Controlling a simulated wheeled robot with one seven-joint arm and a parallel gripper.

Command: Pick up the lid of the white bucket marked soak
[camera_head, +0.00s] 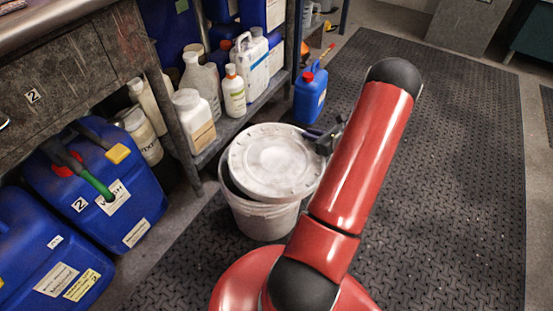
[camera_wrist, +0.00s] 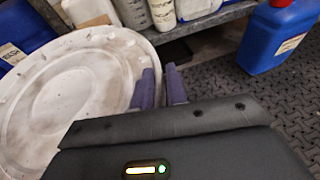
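The white lid (camera_head: 274,162) is a round, scuffed disc over the white bucket (camera_head: 262,219) on the floor mat. It sits off-centre and looks raised and tilted, with a dark gap between it and the bucket's rim at the left. My gripper (camera_head: 328,138) is at the lid's right edge. In the wrist view the lid (camera_wrist: 70,95) fills the left side, and the purple fingers of my gripper (camera_wrist: 161,86) stand close together on either side of its rim, apparently shut on it. No soak marking is readable on the bucket.
A small blue canister (camera_head: 310,95) with a red cap stands behind the bucket. White bottles (camera_head: 194,120) line the low shelf at the left. Large blue canisters (camera_head: 97,190) stand by the bench. The black mat (camera_head: 450,160) at the right is clear.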

